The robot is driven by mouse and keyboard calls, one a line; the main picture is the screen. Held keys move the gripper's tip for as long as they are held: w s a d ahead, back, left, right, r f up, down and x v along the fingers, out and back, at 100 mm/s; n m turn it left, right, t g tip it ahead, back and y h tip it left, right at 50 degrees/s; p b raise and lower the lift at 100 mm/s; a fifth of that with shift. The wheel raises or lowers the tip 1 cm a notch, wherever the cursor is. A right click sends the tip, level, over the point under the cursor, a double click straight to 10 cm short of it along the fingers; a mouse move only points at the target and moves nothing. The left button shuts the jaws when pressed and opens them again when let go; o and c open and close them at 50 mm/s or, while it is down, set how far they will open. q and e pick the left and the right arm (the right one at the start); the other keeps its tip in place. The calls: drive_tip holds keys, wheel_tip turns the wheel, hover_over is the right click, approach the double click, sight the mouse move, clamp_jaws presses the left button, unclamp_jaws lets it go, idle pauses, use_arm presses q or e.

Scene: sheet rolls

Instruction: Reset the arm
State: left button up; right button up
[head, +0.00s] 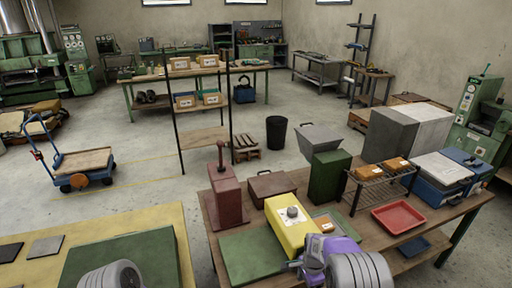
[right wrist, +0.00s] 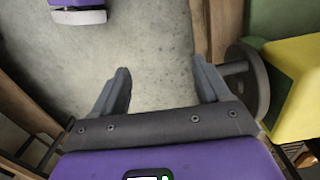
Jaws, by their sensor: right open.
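My right gripper (right wrist: 161,88) is open in the right wrist view, its two dark fingers spread with nothing between them and grey floor behind. A dark round disc (right wrist: 258,85) is just right of the right finger; I cannot tell whether they touch. In the head view, my right arm (head: 350,268), purple and grey, comes in at the bottom over the front of the wooden workbench, beside a yellow box (head: 292,228). Its fingertips cannot be made out there. Of my left arm, only a grey ribbed part (head: 112,275) shows at the bottom left; its gripper is out of sight.
The wooden workbench (head: 466,205) holds a red tray (head: 398,216), a dark red block (head: 226,200), a green bin (head: 329,176) and a wire rack (head: 380,178). A yellow-topped table (head: 165,217) stands at left. Floor between the tables is clear.

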drive_tip(key=s+a+f+n+y+b, duration=0.1)
drive_tip(key=s+f+n+b, duration=0.2)
drive_tip(key=s+f, duration=0.5)
drive_tip(key=s+f+n+y+b, duration=0.1)
drive_tip(key=s+f+n+b, duration=0.3)
drive_tip(key=f, duration=0.6)
use_arm(q)
wheel_tip(320, 180, down, 11)
drive_tip(key=s+b, duration=0.1)
drive_tip(key=b, duration=0.2)
use_arm(e)
drive_tip(key=s+a+f+n+y, duration=0.1)
drive_tip(key=s+a+f+n, duration=0.1)
drive_tip(key=s, duration=0.5)
drive_tip(key=s+a+f+n+t, duration=0.1)
drive_tip(key=s+a+f+n, duration=0.2)
drive_tip(key=s, duration=0.4)
drive_tip(key=shift+s+a+f+y, duration=0.2)
drive_tip(key=shift+a+f+y, duration=0.2)
drive_tip(key=shift+a+f, duration=0.25)
use_arm(q)
drive_tip(key=shift+r+b, duration=0.1)
drive_tip(key=shift+b, duration=0.2)
